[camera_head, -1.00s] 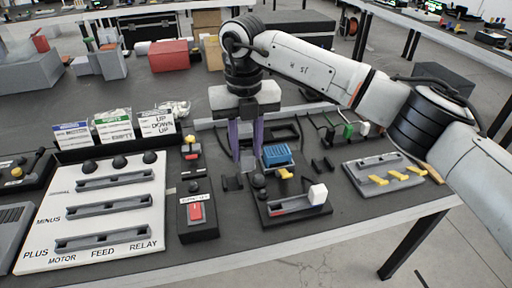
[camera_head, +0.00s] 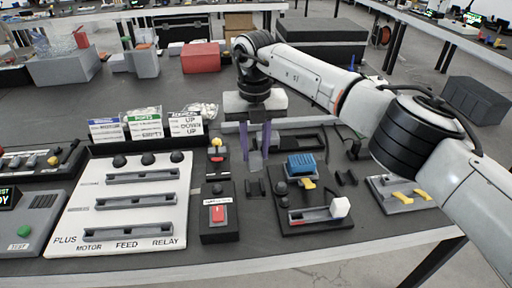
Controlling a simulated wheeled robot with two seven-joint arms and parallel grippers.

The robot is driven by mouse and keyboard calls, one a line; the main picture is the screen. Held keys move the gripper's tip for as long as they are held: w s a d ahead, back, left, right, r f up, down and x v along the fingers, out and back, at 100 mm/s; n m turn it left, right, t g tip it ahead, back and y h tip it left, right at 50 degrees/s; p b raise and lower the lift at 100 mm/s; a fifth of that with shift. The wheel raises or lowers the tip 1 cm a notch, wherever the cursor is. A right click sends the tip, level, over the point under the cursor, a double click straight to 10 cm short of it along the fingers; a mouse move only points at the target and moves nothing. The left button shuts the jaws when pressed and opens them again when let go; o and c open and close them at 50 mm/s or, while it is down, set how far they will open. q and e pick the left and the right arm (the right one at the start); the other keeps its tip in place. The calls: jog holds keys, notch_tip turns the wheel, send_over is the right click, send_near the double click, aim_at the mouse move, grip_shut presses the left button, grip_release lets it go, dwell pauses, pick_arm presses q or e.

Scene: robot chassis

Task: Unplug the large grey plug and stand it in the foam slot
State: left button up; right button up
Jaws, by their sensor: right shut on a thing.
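My right gripper (camera_head: 257,152) points down over the middle of the bench, its two purple fingers a little apart. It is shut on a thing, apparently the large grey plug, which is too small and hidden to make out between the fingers. Behind and right of the fingers lies a black frame with a recess (camera_head: 290,142); I cannot tell whether it is the foam slot. My left gripper is out of view.
A black panel with a blue connector (camera_head: 301,165) and white-knobbed lever (camera_head: 340,207) stands close right. A red-switch box (camera_head: 219,226) and a white slotted panel (camera_head: 120,238) lie left. Label cards (camera_head: 145,125) stand behind. My right forearm covers the right side.

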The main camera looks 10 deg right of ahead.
aim_at(255, 170)
dwell(0.5)
jog(key=shift+f+b, duration=0.85)
jog(key=shift+f, duration=0.6)
jog(key=shift+f+b, duration=0.3)
jog(key=shift+f, duration=0.6)
jog(key=shift+f+b, duration=0.65)
jog(key=shift+f, duration=0.75)
jog(key=o, duration=1.1)
jog(key=shift+r, duration=0.1)
